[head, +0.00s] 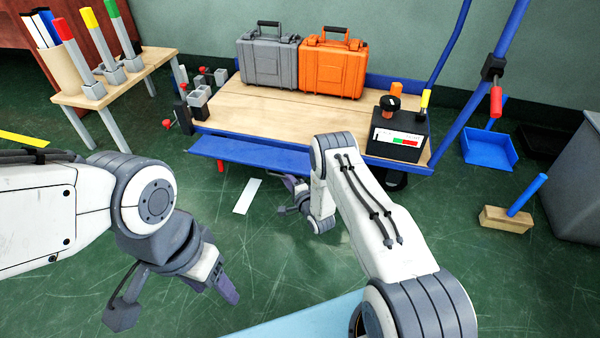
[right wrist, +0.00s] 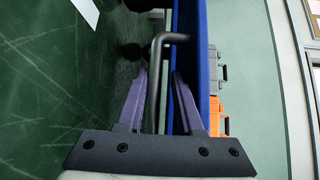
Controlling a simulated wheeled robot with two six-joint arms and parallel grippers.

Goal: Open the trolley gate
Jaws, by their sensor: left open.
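The trolley (head: 240,112) has a wooden deck and a blue frame. The blue panel along its front edge (head: 255,155) looks like the gate; it shows edge-on in the right wrist view (right wrist: 208,60). A grey bent rod (right wrist: 153,90), like a latch handle, stands beside the panel. My right gripper (head: 288,195) is low in front of the panel. In the right wrist view its purple fingers (right wrist: 162,88) are apart, one on each side of the rod, with gaps visible. Contact is not clear. My left gripper (head: 175,300) is open and empty over the floor.
A grey case (head: 268,65), an orange case (head: 333,68) and a black control box (head: 398,138) stand on the trolley. A wooden side table (head: 120,80) is at left. A wooden block with blue handle (head: 507,218) lies right.

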